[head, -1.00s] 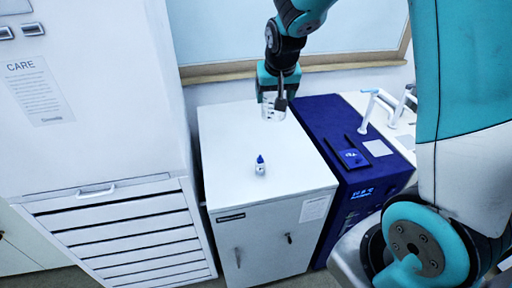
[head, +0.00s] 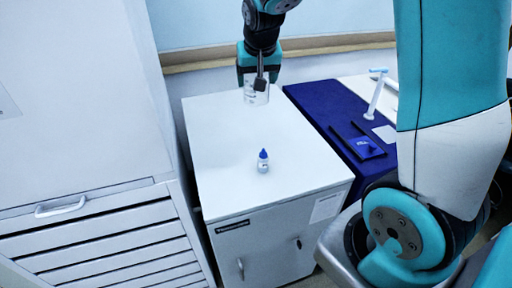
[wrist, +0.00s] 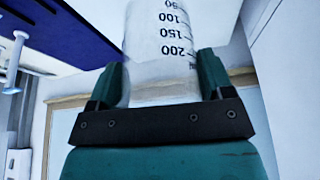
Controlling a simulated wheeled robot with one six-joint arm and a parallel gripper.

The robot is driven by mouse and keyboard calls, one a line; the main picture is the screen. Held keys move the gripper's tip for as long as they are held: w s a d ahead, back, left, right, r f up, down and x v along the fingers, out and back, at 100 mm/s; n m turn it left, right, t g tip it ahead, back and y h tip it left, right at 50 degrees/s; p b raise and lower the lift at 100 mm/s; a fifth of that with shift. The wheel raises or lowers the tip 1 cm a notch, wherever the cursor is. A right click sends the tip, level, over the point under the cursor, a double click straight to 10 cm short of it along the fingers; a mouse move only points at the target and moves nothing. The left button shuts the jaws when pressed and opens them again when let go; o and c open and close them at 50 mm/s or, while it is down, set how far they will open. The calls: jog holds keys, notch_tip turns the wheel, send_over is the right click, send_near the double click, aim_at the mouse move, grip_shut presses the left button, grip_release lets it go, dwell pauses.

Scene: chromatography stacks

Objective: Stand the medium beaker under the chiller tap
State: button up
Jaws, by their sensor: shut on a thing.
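The medium beaker (head: 251,96) is clear, with dark graduations; in the wrist view (wrist: 160,35) they read up to 200. My gripper (head: 257,82) is shut on it, with a green finger on each side in the wrist view (wrist: 160,80). In the head view the beaker is at the back right of a white cabinet top; I cannot tell whether it touches the top. To the right is a dark blue unit, apparently the chiller (head: 318,98). A white tap with a blue top (head: 376,95) rises at its right side, apart from the beaker.
A small blue-capped bottle (head: 263,162) stands on the white cabinet (head: 220,170). A dark-edged blue item (head: 365,148) and a pale square (head: 386,133) lie near the tap. A tall slatted cabinet (head: 90,200) stands at left. My arm hides the right side.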

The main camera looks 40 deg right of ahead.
notch_tip(320, 180, down, 20)
jog(key=p, duration=0.2)
jog(key=shift+f+p, duration=0.2)
jog(key=shift+p, duration=0.2)
jog(key=shift+f, duration=0.1)
jog(key=o, duration=0.9)
jog(key=shift+o, duration=0.2)
